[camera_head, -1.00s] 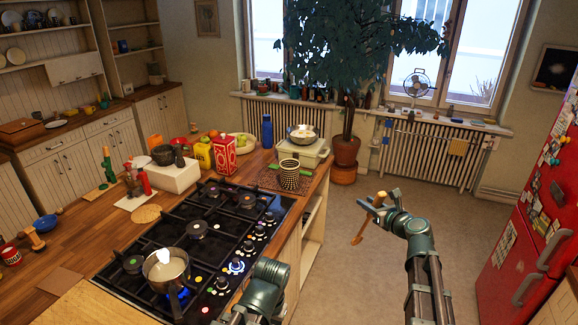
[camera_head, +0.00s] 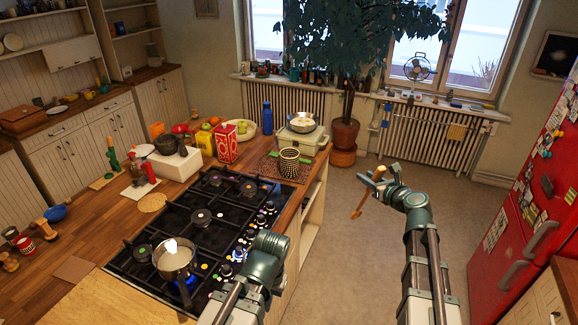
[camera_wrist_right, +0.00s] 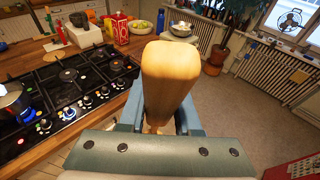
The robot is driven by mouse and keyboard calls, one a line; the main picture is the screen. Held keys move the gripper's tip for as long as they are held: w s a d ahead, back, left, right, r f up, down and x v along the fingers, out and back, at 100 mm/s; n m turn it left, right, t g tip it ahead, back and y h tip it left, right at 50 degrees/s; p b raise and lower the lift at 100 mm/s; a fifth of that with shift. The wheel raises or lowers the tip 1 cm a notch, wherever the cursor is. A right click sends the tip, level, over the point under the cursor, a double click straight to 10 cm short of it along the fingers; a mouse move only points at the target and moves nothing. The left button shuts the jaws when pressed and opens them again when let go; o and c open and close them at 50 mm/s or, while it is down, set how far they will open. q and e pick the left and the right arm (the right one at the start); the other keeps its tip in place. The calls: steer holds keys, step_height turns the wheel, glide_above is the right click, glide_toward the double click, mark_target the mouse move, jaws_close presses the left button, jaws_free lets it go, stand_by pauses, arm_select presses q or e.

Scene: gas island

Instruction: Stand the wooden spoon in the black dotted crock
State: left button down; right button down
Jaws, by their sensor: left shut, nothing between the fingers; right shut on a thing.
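The wooden spoon (camera_head: 360,205) is held in my right gripper (camera_head: 378,183), its lower part hanging slantwise below the fingers over the floor. In the right wrist view its pale, wide end (camera_wrist_right: 168,80) fills the middle and hides what lies behind it. The black dotted crock (camera_head: 289,163) stands upright on a patterned mat near the counter's right end, left of my right gripper and apart from the spoon. Its mouth faces up. My left gripper (camera_head: 266,256) is shut and empty beside the front of the hob; its fingertips are hard to make out.
The black gas hob (camera_head: 203,218) bears a pot (camera_head: 174,262) over a blue flame. A red carton (camera_head: 227,143), a fruit bowl (camera_head: 243,131), a blue bottle (camera_head: 267,118) and a scale with a pan (camera_head: 302,123) stand around the crock. Open floor lies right of the counter.

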step_height(320, 180, down, 21)
steer(key=b, duration=2.1)
steer(key=shift+w, duration=0.1)
